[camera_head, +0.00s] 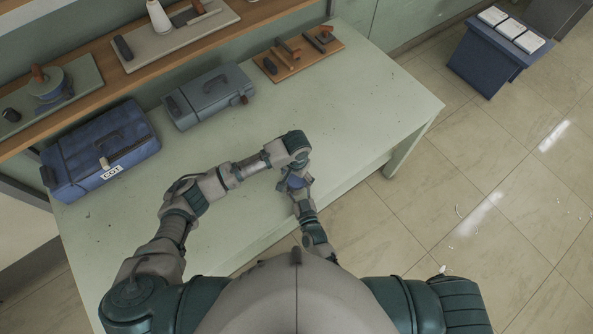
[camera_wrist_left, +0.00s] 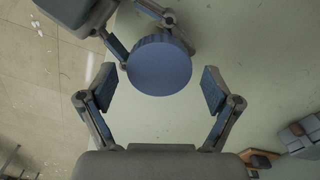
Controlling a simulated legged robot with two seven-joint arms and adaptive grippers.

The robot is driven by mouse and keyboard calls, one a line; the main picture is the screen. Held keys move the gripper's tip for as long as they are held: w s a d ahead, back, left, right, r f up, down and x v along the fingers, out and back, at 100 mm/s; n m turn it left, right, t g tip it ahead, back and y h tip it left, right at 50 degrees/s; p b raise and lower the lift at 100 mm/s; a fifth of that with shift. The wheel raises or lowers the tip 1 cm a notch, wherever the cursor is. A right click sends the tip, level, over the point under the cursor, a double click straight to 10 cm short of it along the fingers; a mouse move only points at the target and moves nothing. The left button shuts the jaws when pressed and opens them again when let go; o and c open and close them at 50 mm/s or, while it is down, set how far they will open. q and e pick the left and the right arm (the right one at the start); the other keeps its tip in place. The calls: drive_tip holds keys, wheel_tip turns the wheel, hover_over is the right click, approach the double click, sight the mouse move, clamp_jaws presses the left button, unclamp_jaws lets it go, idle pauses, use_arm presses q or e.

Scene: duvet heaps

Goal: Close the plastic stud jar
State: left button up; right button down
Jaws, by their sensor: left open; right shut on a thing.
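The stud jar (camera_wrist_left: 160,68) is a blue, ribbed round container seen nearly end-on in the left wrist view, its flat blue face toward the camera. I cannot tell whether that face is a separate lid or how tightly it sits. In the head view the jar (camera_head: 296,182) shows only as a small blue patch under my left wrist. My right gripper (camera_wrist_left: 150,30) is shut on the jar's side, coming in from the upper left of the wrist view. My left gripper (camera_wrist_left: 158,89) is open, its fingertips on either side and just short of the jar, not touching it.
The pale green table (camera_head: 350,120) is clear around the grippers. A blue case (camera_head: 100,150), a grey toolbox (camera_head: 208,97) and a wooden board with tools (camera_head: 304,54) stand along the back, below a shelf (camera_head: 160,50).

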use_arm(q)
drive_tip(key=shift+f, duration=0.45)
drive_tip(key=c, duration=1.2)
drive_tip(key=m, duration=0.5)
drive_tip(key=o, duration=1.3)
drive_tip(key=shift+r, duration=2.25)
drive_tip(key=shift+c, duration=0.5)
